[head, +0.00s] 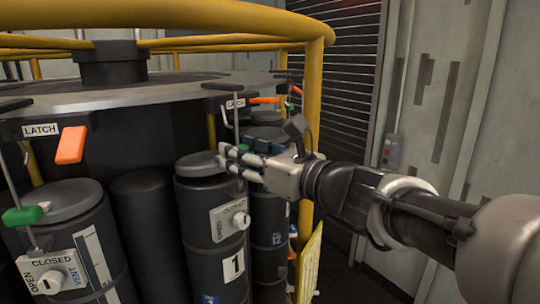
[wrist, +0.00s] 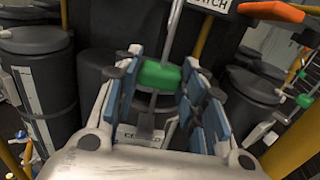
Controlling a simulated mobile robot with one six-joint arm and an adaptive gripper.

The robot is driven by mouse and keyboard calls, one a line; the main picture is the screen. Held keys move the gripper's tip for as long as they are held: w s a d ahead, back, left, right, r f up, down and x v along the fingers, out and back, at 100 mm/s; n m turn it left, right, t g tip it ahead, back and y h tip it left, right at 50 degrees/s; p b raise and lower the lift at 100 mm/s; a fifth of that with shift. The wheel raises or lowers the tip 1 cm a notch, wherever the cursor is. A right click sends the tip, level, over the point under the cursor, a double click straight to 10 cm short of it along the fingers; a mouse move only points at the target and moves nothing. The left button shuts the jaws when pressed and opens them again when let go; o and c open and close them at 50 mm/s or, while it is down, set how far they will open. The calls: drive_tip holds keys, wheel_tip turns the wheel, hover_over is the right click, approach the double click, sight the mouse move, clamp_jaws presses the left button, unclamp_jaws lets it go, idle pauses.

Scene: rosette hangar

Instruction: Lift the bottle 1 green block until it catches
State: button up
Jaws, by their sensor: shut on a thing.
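Bottle 1 (head: 212,235) is a dark cylinder with a white "1" label, upright in the middle of the head view. Its green block (wrist: 160,76) sits on a thin upright rod, between my finger pads in the wrist view. Only a sliver of green (head: 245,148) shows in the head view, the rest hidden by my fingers. My gripper (head: 232,160) comes in from the right, just above bottle 1's lid, and is shut on the block. The LATCH plate (head: 235,103) and its orange handle (head: 264,100) are above. Whether the block has caught cannot be seen.
Another green block (head: 22,215) and orange handle (head: 72,145) are at the left, by a neighbouring bottle (head: 70,230). A yellow post (head: 313,90) stands close behind my wrist, under a yellow rail (head: 220,16). A dark bottle (head: 268,215) stands right of bottle 1.

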wheel_tip(320, 180, up, 7)
drive_tip(key=p, duration=0.4)
drive_tip(key=shift+f+p, duration=0.2)
drive_tip(key=shift+p, duration=0.1)
idle(0.3)
drive_tip(key=o, duration=1.3)
drive_tip(key=shift+f, duration=0.15)
drive_tip(key=shift+c, duration=0.2)
drive_tip(key=shift+d, duration=0.1)
drive_tip(key=v, duration=0.9)
